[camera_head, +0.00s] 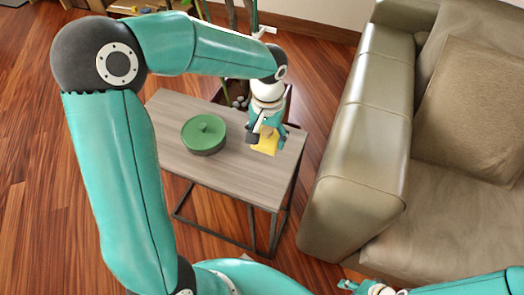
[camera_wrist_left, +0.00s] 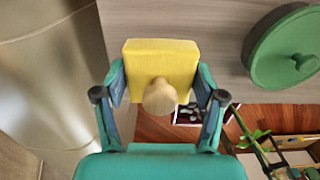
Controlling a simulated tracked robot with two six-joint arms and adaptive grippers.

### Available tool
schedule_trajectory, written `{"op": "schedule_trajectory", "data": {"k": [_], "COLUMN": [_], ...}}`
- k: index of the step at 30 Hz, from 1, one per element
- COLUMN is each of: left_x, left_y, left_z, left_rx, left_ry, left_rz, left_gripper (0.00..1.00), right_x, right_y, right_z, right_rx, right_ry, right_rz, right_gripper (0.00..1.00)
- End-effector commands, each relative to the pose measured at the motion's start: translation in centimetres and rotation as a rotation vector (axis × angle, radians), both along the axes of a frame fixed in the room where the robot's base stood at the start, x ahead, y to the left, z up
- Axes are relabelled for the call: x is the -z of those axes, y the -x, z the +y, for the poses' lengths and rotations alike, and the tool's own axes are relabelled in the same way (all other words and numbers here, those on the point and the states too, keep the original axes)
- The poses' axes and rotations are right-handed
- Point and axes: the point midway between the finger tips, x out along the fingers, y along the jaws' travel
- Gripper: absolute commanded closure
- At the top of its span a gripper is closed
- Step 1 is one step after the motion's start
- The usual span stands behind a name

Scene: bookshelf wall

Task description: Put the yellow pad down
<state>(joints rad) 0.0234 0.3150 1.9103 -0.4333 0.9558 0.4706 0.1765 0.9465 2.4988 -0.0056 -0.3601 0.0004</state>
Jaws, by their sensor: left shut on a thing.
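The yellow pad (camera_head: 268,146) is a square block with a pale round knob. It shows large in the left wrist view (camera_wrist_left: 160,58), knob towards the camera. My left gripper (camera_head: 266,137) is shut on it, with a finger at each side of the pad. The pad is over the right part of the grey wood side table (camera_head: 235,178); I cannot tell whether it touches the top. My right gripper (camera_head: 350,286) shows only in part at the bottom right of the head view, away from the table.
A round green lidded pot (camera_head: 204,133) stands on the table, left of the pad. A beige sofa (camera_head: 355,150) stands close on the table's right. A dark planter with stems (camera_head: 238,98) is behind the table. The front of the tabletop is clear.

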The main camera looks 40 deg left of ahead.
Motion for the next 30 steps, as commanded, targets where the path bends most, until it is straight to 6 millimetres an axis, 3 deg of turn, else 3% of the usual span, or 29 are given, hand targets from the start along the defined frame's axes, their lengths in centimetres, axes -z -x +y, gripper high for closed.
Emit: {"op": "schedule_trajectory", "data": {"k": [3,10,18,29,30], "left_x": [2.0,3.4,6.9,7.3,7.2], "left_y": [0.1,0.0,0.1,0.0,0.0], "left_z": [0.0,0.0,0.1,0.1,0.1], "left_rx": [-0.002,-0.001,-0.002,-0.002,-0.002], "left_ry": [0.000,0.000,-0.001,0.000,0.000], "left_rz": [0.002,0.001,0.002,-0.001,-0.001], "left_gripper": [0.63,0.63,0.63,0.63,0.25], "right_x": [0.4,0.7,1.3,1.6,1.5], "right_y": [0.0,0.0,0.0,0.0,0.0], "right_z": [0.0,0.0,0.0,0.0,0.0], "right_rx": [0.000,0.000,0.000,0.000,0.000], "right_ry": [0.000,0.000,0.000,0.000,0.000], "right_rz": [0.000,0.000,0.000,0.000,0.000], "right_gripper": [0.60,0.60,0.60,0.60,0.60]}}
